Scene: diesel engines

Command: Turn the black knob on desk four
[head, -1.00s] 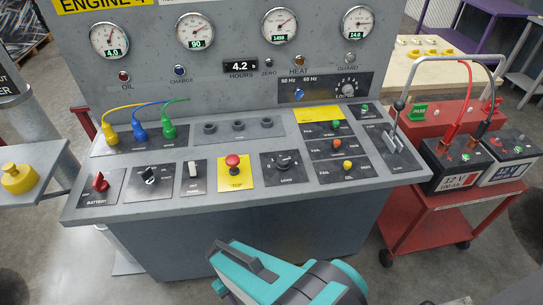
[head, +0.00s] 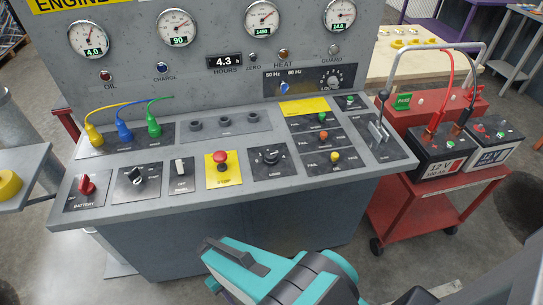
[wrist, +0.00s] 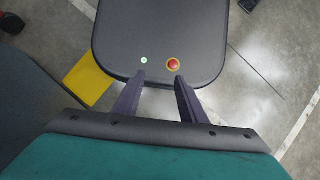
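The engine desk (head: 205,208) stands ahead in the head view, under a yellow "ENGINE" sign cut off at the top. On its sloped top are a black knob (head: 137,176) on a plate right of the red battery switch, and another black knob (head: 270,156) on a plate right of the yellow stop plate. I cannot tell which one the task names. My gripper (wrist: 157,88) shows in the wrist view with its two dark fingers apart and nothing between them. It points down over a dark surface, away from the desk. The fingers do not show in the head view.
A red stop button (head: 222,160) sits between the knobs. Yellow, blue and green plugs (head: 124,131) stand behind them. A red cart (head: 408,205) with batteries (head: 440,155) is at the right. A grey table with a yellow object (head: 8,184) is at the left. Floor shows around the desk.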

